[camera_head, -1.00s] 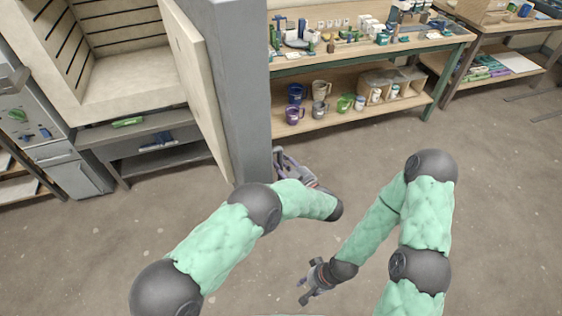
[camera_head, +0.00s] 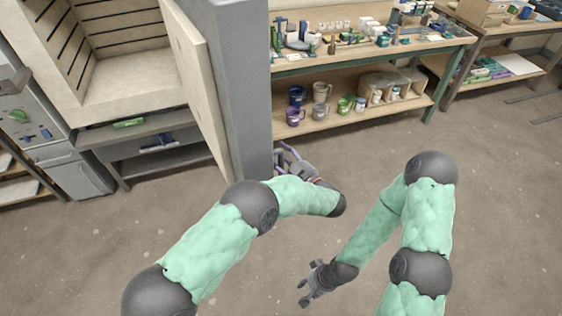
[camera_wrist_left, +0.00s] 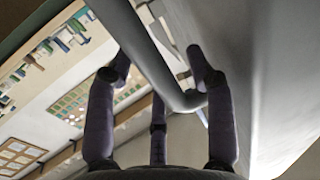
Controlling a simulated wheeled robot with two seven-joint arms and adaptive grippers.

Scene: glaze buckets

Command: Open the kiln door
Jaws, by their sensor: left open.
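The kiln door (camera_head: 238,85) stands swung out from the kiln (camera_head: 125,75), grey outside and pale on its inner lining. The kiln's chamber is exposed to view. My left gripper (camera_head: 287,157) is at the door's outer side, partly hidden by the door and by my own arm. In the left wrist view, its open fingers (camera_wrist_left: 160,70) stand on either side of a bent grey handle bar (camera_wrist_left: 146,45), beside the door's grey face (camera_wrist_left: 275,70). I cannot tell whether they touch the bar. My right gripper (camera_head: 306,286) is open and empty, low above the floor.
A workbench (camera_head: 370,57) at the back holds glaze items, with mugs and jars on its lower shelf (camera_head: 335,118). A second table (camera_head: 515,30) stands at the far right. A grey stand (camera_head: 160,160) is under the kiln. The floor (camera_head: 490,220) at right is clear.

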